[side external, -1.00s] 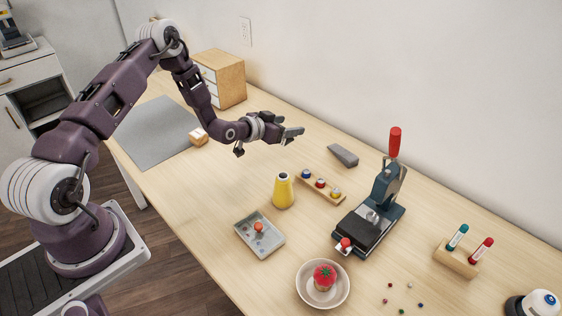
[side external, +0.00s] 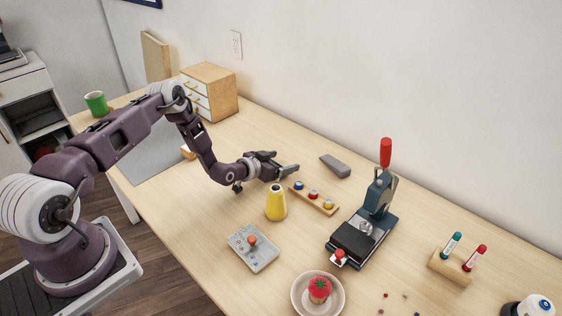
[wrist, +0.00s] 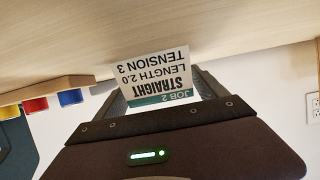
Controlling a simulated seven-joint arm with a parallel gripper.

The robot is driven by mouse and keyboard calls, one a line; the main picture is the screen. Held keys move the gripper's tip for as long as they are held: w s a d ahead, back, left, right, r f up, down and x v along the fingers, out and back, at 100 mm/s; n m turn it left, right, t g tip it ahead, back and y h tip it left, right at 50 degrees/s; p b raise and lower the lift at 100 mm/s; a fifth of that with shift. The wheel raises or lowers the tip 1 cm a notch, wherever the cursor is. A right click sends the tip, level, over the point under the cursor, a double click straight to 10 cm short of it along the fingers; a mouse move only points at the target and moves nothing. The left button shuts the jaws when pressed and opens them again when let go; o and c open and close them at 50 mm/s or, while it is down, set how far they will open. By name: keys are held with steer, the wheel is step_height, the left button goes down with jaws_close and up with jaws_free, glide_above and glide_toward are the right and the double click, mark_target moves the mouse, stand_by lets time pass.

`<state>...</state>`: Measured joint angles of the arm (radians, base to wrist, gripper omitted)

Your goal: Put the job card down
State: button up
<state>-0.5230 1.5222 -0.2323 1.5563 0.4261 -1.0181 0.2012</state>
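The job card (wrist: 157,74) is white with a teal band and shows upside down in the wrist view, reading "JOB 2 STRAIGHT LENGTH 2.0 TENSION 3". It sits tilted between the two fingers of my gripper (wrist: 165,96), which stand about the card's width apart and appear shut on its side edges. In the side view my gripper (side external: 284,164) is above the table, behind the yellow cone (side external: 276,203) and left of the grey wedge (side external: 335,165). I cannot make out the card there.
A spool rack (side external: 315,198) is close to my gripper's right. A press with a red handle (side external: 376,205), a grey tray (side external: 253,248), a bowl with a tomato pincushion (side external: 318,292) and a marker stand (side external: 450,266) stand nearer the front and right. A drawer box (side external: 210,92) is behind.

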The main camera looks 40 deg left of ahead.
stand_by(0.3)
steer(key=v, duration=1.2)
steer(key=shift+r, duration=0.15)
step_height(320, 180, up, 14)
steer(key=w+d+m+g, duration=0.1)
steer(key=d+m+g, duration=0.1)
steer(key=g, duration=0.1)
steer(key=s+d+r+g+y, duration=0.1)
steer(key=s+d+r, duration=0.15)
steer(key=r, duration=0.25)
steer(key=s+d+r+g, duration=0.1)
steer(key=s+r, duration=0.3)
steer(key=r, duration=0.1)
steer(key=s+d+r+g, duration=0.1)
steer(key=s+d+r, duration=0.1)
steer(key=s, duration=0.7)
steer(key=s+d+r+n+g, duration=0.1)
steer(key=s+d+r, duration=0.2)
steer(key=s, duration=0.6)
steer(key=s+d+r+n+g+h, duration=0.1)
steer(key=s+d+r, duration=0.1)
steer(key=s, duration=0.7)
steer(key=shift+d+r, duration=0.3)
steer(key=shift+d, duration=0.3)
